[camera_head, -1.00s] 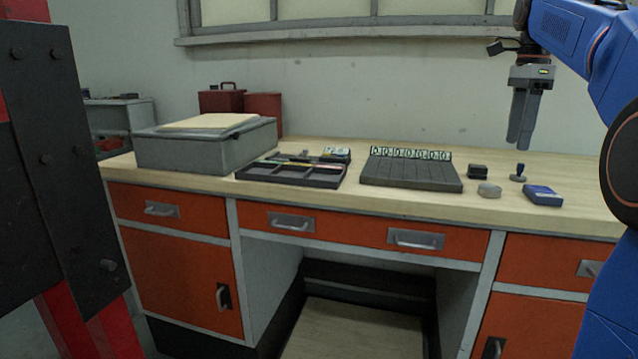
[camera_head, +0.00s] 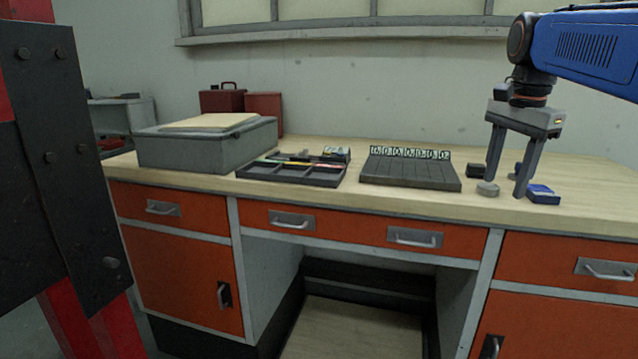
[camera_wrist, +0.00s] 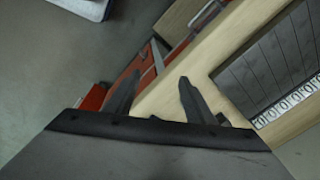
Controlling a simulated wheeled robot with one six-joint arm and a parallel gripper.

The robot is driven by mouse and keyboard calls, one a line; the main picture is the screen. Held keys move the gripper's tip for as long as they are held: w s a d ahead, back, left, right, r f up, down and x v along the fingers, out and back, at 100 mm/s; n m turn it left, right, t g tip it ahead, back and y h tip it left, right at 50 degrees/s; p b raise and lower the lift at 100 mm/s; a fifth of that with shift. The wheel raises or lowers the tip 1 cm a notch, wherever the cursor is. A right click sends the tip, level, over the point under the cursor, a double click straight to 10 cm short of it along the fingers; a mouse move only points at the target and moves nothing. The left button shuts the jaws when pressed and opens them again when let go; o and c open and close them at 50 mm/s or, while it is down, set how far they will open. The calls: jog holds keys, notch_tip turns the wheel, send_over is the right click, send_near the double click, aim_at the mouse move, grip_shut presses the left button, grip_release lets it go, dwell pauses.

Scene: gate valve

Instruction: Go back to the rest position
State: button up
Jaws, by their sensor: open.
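My gripper (camera_head: 504,190) is open and empty, with its two fingers pointing down and spread apart. In the head view it hangs at the right side of the workbench (camera_head: 400,200), in front of the small items there. In the wrist view its fingers (camera_wrist: 152,95) are apart with nothing between them; pale bench top and orange drawer fronts show beyond. The fingers partly cover a small round grey item (camera_head: 488,188), and a dark stamp-like item behind is mostly hidden. Whether the fingertips touch anything cannot be told.
A grey slotted rack with numbered tags (camera_head: 410,170) lies left of my gripper and also shows in the wrist view (camera_wrist: 270,65). A blue box (camera_head: 543,194) lies right. Further left are a dark tray (camera_head: 320,180) and a grey case (camera_head: 180,152). The front right bench top is clear.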

jog(key=s+a+f+n+t, duration=0.1)
jog(key=s+a+f+n, duration=0.2)
jog(key=s+f, duration=0.4)
jog(key=s+a+f+n+t, duration=0.1)
jog(key=s+a+f+n, duration=0.1)
jog(key=s+f+n, duration=0.4)
jog(key=s+a+f+n+t, duration=0.1)
jog(key=s+a+f+n, duration=0.2)
jog(key=f, duration=1.1)
jog(key=s+n, duration=0.2)
jog(key=s, duration=0.3)
jog(key=shift+s+a+f, duration=0.2)
jog(key=shift+a+f, duration=0.1)
jog(key=shift+f, duration=0.1)
